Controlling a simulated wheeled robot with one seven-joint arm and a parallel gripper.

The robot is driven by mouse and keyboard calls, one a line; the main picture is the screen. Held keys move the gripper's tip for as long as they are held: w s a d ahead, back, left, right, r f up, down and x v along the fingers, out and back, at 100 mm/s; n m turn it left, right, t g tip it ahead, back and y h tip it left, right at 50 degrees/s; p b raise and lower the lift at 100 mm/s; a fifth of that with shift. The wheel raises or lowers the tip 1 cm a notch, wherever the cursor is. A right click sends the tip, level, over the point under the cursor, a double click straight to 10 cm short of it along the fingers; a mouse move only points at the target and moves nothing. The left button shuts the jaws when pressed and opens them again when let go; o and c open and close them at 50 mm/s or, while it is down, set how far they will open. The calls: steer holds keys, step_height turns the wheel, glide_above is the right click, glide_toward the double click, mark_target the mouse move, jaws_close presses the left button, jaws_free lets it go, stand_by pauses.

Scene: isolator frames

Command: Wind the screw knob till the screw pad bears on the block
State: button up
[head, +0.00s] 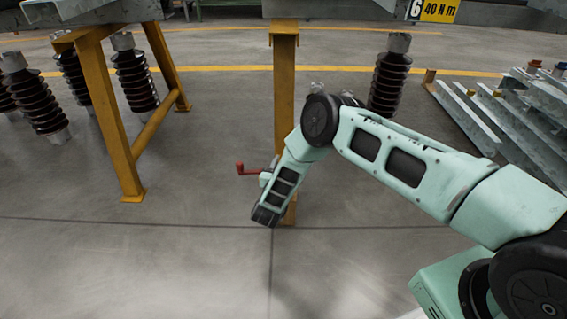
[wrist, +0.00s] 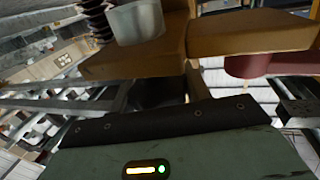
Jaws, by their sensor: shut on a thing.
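The red screw knob (head: 247,169) shows in the head view as a small cranked shape low beside the yellow post. A red part, which looks like the same knob, shows at the right of the wrist view (wrist: 268,63), partly behind a yellow bar. My gripper (head: 266,180) is at the red part, mostly hidden by my own wrist. It is shut on the knob; the contact itself is not clearly visible. The screw pad and the block cannot be made out in either view, so the gap between them cannot be told.
The yellow post (head: 284,90) stands right behind my wrist. A yellow trestle (head: 118,120) is to the left. Dark ribbed insulators (head: 135,75) stand behind it, another (head: 389,75) at the right. Metal bars (head: 470,115) lie far right. The front floor is clear.

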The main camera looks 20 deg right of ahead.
steer(key=shift+s+d+f+m+g+h+b, duration=0.1)
steer(key=shift+m+g+h+b, duration=0.05)
steer(key=shift+m+g+h, duration=0.6)
steer(key=shift+s+d+m+g+h+b, duration=0.15)
steer(key=shift+m+g+h, duration=0.35)
steer(key=shift+h, duration=0.35)
steer(key=shift+m+g, duration=0.25)
steer(key=shift+w, duration=0.1)
steer(key=o, duration=1)
steer(key=shift+c, duration=0.2)
steer(key=p+v, duration=0.5)
steer(key=v, duration=1.2)
steer(key=shift+a, duration=0.25)
steer(key=shift+f, duration=0.15)
